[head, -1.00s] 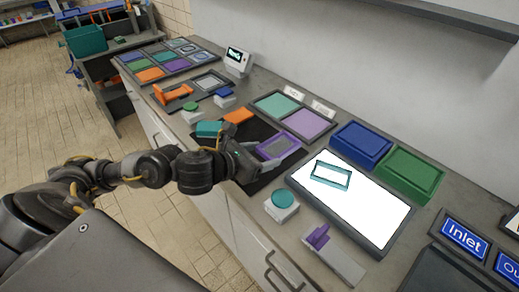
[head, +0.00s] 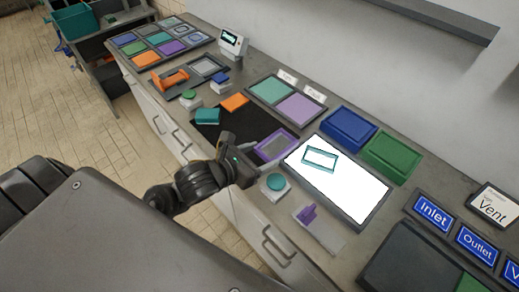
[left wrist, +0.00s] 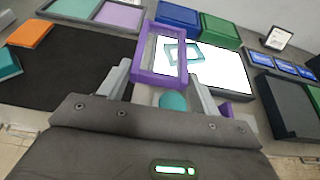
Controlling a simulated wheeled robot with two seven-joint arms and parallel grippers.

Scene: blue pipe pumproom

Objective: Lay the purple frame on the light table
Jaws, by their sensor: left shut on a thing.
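The purple frame (head: 263,154) is held by my left gripper (head: 254,161), near the left edge of the light table (head: 350,190). In the left wrist view the purple frame (left wrist: 144,62) stands between the two fingers of the left gripper (left wrist: 160,80), and the lit panel (left wrist: 224,68) shows beyond it. A teal frame (head: 308,162) lies on the upper left part of the bright white panel; the rest of the panel looks bare. My right gripper is not in view.
A teal round button (head: 276,182) and a grey block with a purple handle (head: 308,214) stand in front of the light table. Blue (head: 348,126) and green (head: 391,154) boxes stand behind it. A black mat (head: 232,116) with teal and orange blocks lies left.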

